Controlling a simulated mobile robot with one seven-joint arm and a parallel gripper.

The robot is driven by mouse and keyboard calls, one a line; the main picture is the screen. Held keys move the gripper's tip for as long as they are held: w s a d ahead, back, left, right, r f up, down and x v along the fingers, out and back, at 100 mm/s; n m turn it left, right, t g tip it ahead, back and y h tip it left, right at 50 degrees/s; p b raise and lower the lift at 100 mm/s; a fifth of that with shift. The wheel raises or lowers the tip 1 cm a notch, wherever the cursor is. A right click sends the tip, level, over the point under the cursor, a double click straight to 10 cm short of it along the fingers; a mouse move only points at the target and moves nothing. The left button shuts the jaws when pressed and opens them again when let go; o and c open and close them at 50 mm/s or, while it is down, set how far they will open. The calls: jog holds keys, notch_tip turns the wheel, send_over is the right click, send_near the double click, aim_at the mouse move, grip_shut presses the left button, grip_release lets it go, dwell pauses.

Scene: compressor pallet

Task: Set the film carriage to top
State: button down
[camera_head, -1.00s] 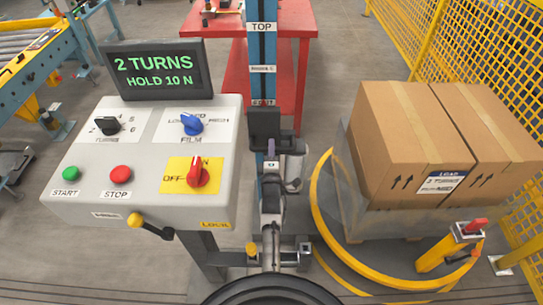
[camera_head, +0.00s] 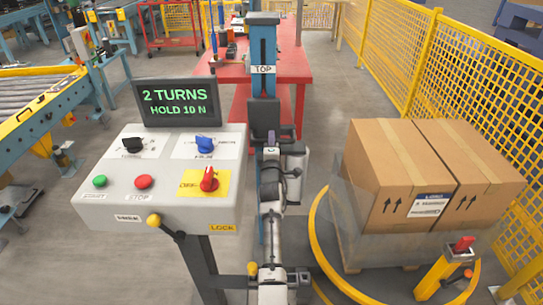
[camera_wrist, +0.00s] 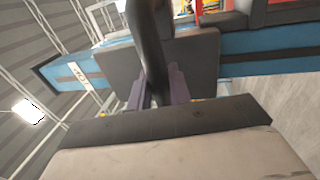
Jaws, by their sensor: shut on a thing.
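The film carriage (camera_head: 266,117) is a dark block on the blue mast (camera_head: 263,45), with a grey film roll (camera_head: 294,172) at its right. It sits a little below the white TOP label (camera_head: 263,69). My gripper (camera_head: 270,150) is in front of the carriage, seen mostly from behind. In the wrist view, the purple fingers of my gripper (camera_wrist: 157,88) are shut on a dark upright handle (camera_wrist: 148,35) before the carriage plate (camera_wrist: 195,62). The mast (camera_wrist: 262,55) lies sideways there, with a label (camera_wrist: 78,75) left of the plate.
The control panel (camera_head: 165,212) stands close on the left; its screen (camera_head: 178,103) reads "2 TURNS HOLD 10 N". Wrapped cartons (camera_head: 392,175) stand on the right inside a yellow ring (camera_head: 327,270). A red table (camera_head: 290,62) is behind the mast. Yellow mesh fence (camera_head: 480,85) lines the right.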

notch_tip(320, 180, up, 5)
jog(key=shift+r+p, duration=0.15)
jog(key=shift+p, duration=0.9)
jog(key=c, duration=1.3)
grip_release()
jog(key=shift+c, duration=0.2)
jog(key=s+f+b, duration=0.2)
jog(key=s, duration=1.1)
jog(key=shift+s+f, duration=0.25)
jog(key=shift+f, duration=0.15)
